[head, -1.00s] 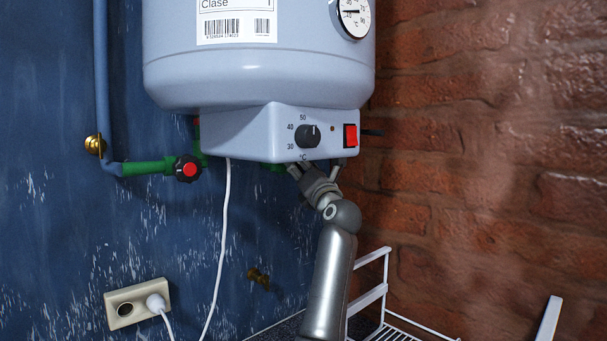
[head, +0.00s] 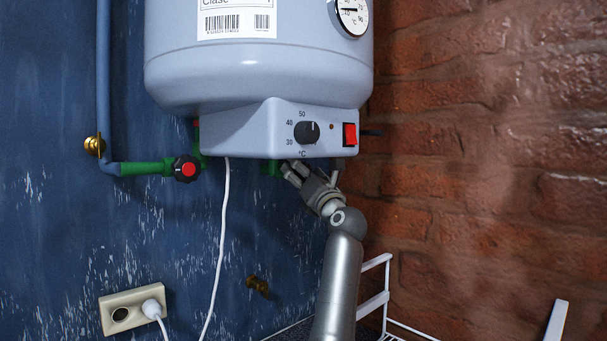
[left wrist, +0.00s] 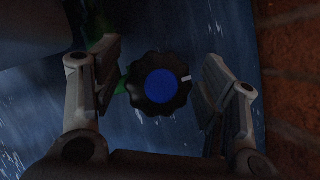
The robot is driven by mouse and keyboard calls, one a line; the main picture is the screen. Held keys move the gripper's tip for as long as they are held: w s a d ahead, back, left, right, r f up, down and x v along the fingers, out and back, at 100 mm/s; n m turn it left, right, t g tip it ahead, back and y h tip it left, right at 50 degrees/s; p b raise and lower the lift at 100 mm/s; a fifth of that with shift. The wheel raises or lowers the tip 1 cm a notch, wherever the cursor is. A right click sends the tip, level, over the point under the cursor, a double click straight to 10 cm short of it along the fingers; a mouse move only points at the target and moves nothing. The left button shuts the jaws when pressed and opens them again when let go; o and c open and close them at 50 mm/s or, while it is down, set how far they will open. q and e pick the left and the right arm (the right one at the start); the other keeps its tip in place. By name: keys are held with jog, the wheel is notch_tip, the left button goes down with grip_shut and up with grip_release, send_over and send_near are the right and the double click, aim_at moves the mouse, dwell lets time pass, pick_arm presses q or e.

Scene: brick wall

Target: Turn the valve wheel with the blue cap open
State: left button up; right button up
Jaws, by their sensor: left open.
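The black lobed valve wheel with the blue cap (left wrist: 161,86) faces my left wrist camera, with a white mark at its upper right edge. My left gripper (left wrist: 158,80) is open, one finger on each side of the wheel, with visible gaps in that view. In the head view, my left gripper (head: 314,172) is just under the right part of the water heater's control box. The blue-capped wheel cannot be made out there. Another valve wheel, with a red cap (head: 187,169), sits on the green pipe at the left. My right gripper is not in view.
The water heater (head: 260,75) hangs just above the gripper, its control box (head: 240,135) close to the fingers. A white cable (head: 222,240) hangs to the left. A brick wall (head: 480,190) stands at the right, and a white wire rack (head: 372,300) is below.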

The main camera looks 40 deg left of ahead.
pick_arm(q)
jog(key=v, duration=1.2)
jog(key=shift+f, duration=0.1)
dwell(0.4)
